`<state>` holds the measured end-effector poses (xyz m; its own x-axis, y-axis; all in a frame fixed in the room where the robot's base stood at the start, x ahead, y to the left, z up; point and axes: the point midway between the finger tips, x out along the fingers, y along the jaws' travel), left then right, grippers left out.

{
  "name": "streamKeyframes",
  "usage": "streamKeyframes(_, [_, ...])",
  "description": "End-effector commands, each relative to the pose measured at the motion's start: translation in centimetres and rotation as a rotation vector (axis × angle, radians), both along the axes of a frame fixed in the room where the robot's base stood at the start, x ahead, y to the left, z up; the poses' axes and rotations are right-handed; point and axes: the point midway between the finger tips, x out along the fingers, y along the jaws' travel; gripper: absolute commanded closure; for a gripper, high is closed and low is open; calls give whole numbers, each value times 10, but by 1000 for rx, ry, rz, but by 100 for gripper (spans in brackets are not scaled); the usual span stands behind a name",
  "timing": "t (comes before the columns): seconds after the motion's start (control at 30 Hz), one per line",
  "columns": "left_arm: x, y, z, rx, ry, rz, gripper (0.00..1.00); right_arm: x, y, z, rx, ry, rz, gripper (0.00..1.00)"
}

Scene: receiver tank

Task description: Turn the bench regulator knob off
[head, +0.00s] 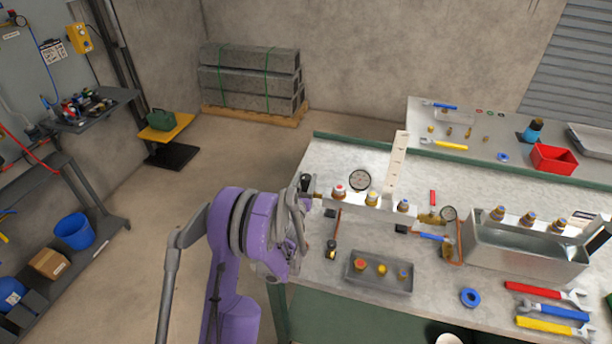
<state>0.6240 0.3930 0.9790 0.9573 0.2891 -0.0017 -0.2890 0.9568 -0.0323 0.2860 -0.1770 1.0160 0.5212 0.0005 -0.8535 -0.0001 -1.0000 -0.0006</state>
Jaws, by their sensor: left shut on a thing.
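My left arm comes in from the left with its purple wrist over the near left edge of the workbench (325,162). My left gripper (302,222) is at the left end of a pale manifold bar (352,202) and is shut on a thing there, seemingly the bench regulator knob. The wrist and hoses hide the fingertips and most of what they hold, so the knob's setting cannot be read. A black cap-like part (305,183) shows just beyond the gripper. My right gripper is not in view.
The bar carries several capped fittings. A grey tray (380,287) with small coloured fittings lies in front. A metal trough (525,262), wrenches (545,291) and a blue ring (469,297) are to the right. Open floor lies left of the bench.

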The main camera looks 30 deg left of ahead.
Motion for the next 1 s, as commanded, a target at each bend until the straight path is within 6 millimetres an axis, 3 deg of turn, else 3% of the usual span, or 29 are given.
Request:
streamKeyframes(0.47, [1,1,1,-3,-2,5,100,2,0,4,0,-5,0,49])
streamKeyframes(0.5, [1,1,1,-3,-2,5,46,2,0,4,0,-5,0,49])
streamKeyframes(0.63, [1,0,0,-2,-1,5,23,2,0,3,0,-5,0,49])
streamKeyframes(1.0, [-4,-2,0,-1,1,4,22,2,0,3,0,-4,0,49])
